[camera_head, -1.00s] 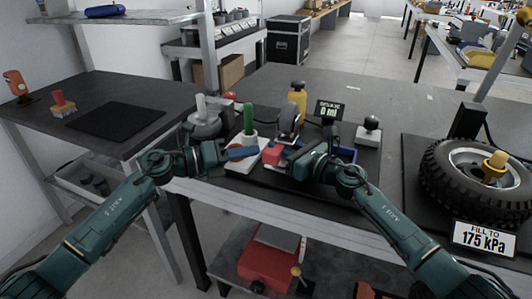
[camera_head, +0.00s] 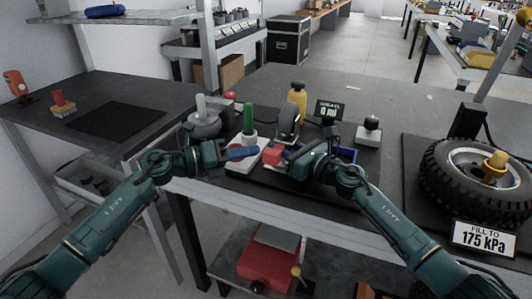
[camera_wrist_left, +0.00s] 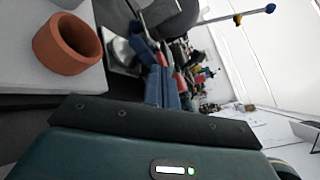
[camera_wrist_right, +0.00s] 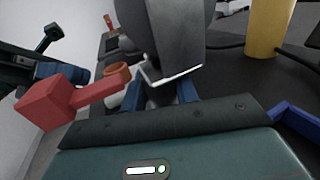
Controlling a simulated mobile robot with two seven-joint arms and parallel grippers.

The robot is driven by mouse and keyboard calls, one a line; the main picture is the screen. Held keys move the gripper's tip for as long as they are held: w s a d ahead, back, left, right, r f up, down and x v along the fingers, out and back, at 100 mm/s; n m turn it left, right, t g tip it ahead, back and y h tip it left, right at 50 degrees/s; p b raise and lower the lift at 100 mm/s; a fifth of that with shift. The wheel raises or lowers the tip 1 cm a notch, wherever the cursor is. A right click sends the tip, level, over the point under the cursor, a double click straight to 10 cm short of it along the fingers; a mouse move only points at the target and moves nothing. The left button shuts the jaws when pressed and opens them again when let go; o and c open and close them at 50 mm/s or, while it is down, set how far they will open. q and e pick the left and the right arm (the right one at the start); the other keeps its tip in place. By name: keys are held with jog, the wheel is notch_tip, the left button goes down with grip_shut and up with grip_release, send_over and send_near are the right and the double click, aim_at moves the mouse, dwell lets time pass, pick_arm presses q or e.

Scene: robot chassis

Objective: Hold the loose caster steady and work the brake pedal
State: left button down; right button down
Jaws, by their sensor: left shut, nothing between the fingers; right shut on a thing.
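The caster (camera_head: 289,118) has a dark grey wheel and stands upright at the middle of the bench. In the right wrist view its grey wheel and metal fork (camera_wrist_right: 178,35) fill the top centre. My right gripper (camera_wrist_right: 165,90) is shut on the caster's lower metal part. The red brake pedal (camera_head: 272,156) sticks out low on the caster's near side; it also shows at left in the right wrist view (camera_wrist_right: 48,104). My left gripper (camera_head: 252,151) is shut and empty, its blue fingers left of the pedal and apart from it. The right fingertips are hidden in the head view.
A yellow bottle (camera_head: 298,97), a small display (camera_head: 328,111) and a blue tray (camera_head: 347,155) are close by. A large tyre (camera_head: 440,185) is at right.

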pick_arm(q)
jog(key=shift+d, duration=0.1)
dwell(0.5)
jog(key=shift+s+d, duration=0.15)
jog(key=shift+d, duration=0.15)
